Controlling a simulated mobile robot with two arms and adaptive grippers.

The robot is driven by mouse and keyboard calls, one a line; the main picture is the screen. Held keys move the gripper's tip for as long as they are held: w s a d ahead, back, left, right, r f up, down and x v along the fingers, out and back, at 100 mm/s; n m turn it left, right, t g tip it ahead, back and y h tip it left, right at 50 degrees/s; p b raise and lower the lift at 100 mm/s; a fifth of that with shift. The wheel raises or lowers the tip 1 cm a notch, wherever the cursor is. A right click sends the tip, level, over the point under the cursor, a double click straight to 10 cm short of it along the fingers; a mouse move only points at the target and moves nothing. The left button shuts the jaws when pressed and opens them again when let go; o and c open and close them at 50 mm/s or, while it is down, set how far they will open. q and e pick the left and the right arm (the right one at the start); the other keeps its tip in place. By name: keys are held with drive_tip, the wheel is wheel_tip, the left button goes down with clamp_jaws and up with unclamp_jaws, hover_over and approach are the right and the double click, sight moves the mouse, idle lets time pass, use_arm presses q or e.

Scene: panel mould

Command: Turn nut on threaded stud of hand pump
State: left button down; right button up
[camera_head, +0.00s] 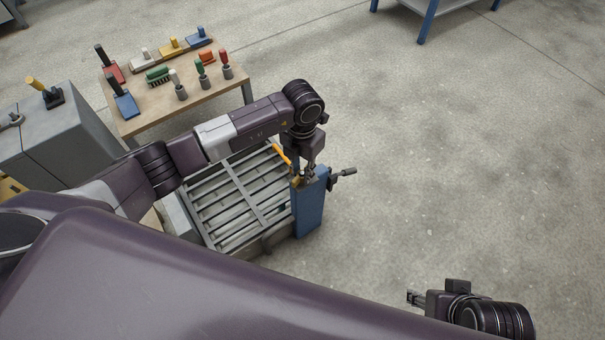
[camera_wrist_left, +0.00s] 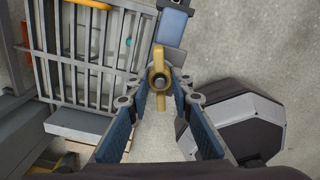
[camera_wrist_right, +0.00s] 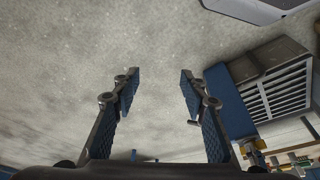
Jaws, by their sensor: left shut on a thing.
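The brass wing nut (camera_wrist_left: 160,78) sits around the threaded stud (camera_wrist_left: 159,82), seen nearly end-on in the left wrist view, its two wings pointing up and down. My left gripper (camera_wrist_left: 161,98) has one finger on each side of the nut and is shut on it. In the head view my left gripper (camera_head: 303,178) is over the top of the blue hand pump body (camera_head: 310,210) and hides most of the nut. My right gripper (camera_head: 413,298) is open and empty, away from the pump; its spread fingers show in the right wrist view (camera_wrist_right: 158,82).
A slatted grey grate (camera_head: 225,200) lies left of the pump. A dark handle (camera_head: 345,172) sticks out right of it, and an orange bar (camera_head: 282,153) is behind. A wooden table (camera_head: 150,120) with several tools stands back left.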

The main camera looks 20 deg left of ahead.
use_arm(q)
drive_tip(key=shift+r+n+p, duration=0.15)
drive_tip(key=shift+n+p, duration=0.2)
drive_tip(key=shift+n, duration=0.15)
drive_tip(key=shift+n+p, duration=0.4)
drive_tip(key=shift+n, duration=0.8)
use_arm(e)
drive_tip(key=shift+x, duration=1.7)
use_arm(q)
drive_tip(key=n+p, duration=0.1)
drive_tip(key=n, duration=0.1)
drive_tip(key=shift+n+p, duration=0.4)
drive_tip(key=shift+f+n, duration=0.2)
drive_tip(key=shift+n, duration=0.1)
use_arm(e)
wheel_tip(320, 180, down, 7)
drive_tip(key=shift+w+a+g, duration=0.15)
drive_tip(key=shift+g, duration=0.15)
drive_tip(key=shift+r, duration=0.1)
use_arm(q)
drive_tip(key=shift+n+p, duration=1)
drive_tip(key=shift+n, duration=0.7)
use_arm(e)
wheel_tip(320, 180, down, 7)
drive_tip(key=s, duration=0.1)
drive_tip(key=shift+s+r, duration=0.2)
drive_tip(key=shift+s, duration=0.1)
